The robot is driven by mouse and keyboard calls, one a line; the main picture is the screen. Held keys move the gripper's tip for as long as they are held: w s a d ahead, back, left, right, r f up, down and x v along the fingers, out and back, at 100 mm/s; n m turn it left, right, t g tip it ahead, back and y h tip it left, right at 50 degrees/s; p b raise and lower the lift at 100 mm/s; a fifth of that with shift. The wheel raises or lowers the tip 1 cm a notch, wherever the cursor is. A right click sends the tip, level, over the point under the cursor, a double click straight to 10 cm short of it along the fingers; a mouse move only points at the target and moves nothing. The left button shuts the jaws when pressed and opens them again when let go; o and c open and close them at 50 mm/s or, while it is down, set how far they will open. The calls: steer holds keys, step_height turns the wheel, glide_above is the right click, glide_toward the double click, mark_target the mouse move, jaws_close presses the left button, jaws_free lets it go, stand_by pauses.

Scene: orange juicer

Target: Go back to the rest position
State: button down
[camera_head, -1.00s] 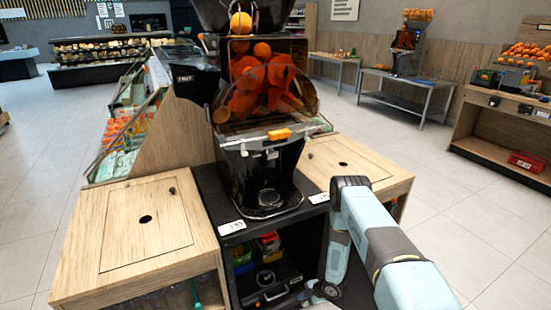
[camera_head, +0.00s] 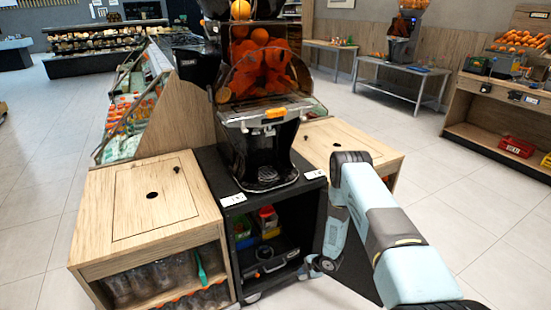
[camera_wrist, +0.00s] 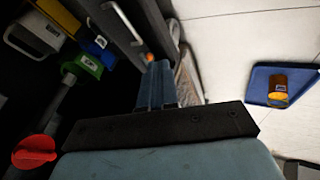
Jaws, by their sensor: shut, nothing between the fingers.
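The wrist view shows my gripper (camera_wrist: 156,78) shut and empty, its blue fingers together beyond a black bar. It points along the dark shelf unit, with pale floor to the right. In the head view my light blue arm comes in from the lower right and bends down beside the right front of the black stand (camera_head: 236,218); the fingers cannot be made out clearly there. The black orange juicer (camera_head: 262,150) stands upright on this stand, with oranges (camera_head: 262,68) behind its clear cover. My arm is in front of and to the right of it.
A wooden counter (camera_head: 135,215) with a round hole stands left of the juicer, another (camera_head: 350,140) right. The stand's lower shelf holds coloured items and a dark case (camera_head: 272,258). A blue tray (camera_wrist: 258,82) with an orange-brown container (camera_wrist: 278,90) shows right. Floor (camera_head: 460,205) is open at right.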

steer(key=w+d+r+m+t+h, duration=0.15)
steer(key=w+r, duration=0.25)
steer(key=r, duration=0.5)
steer(key=w+d+r+m+h, duration=0.1)
steer(key=w+d+r+m, duration=0.2)
steer(key=r, duration=0.6)
steer(key=w+d+r+t+h, duration=0.1)
steer(key=w+d+r, duration=0.1)
steer(key=w+r, duration=0.6)
steer(key=s+d+r+m+h, duration=0.1)
steer(key=s+d+r+m, duration=0.1)
steer(key=r, duration=0.8)
steer(key=s+d+r+m+h, duration=0.1)
steer(key=s+r+m, duration=0.1)
steer(key=r, duration=0.8)
steer(key=s+d+r+m+h, duration=0.1)
steer(key=s+d+r+m, duration=0.1)
steer(key=r, duration=0.7)
steer(key=s+d+r+m, duration=0.2)
steer(key=s+r+m, duration=0.4)
steer(key=s+r, duration=1.4)
steer(key=s+a+r+m, duration=0.1)
steer(key=s+r+m, duration=0.1)
steer(key=s, duration=0.9)
steer(key=s+a+r+m, duration=0.1)
steer(key=s+r+m, duration=0.2)
steer(key=s, duration=0.9)
steer(key=shift+s+a+r, duration=0.25)
steer(key=shift+a+r, duration=0.05)
steer(key=shift+r, duration=0.25)
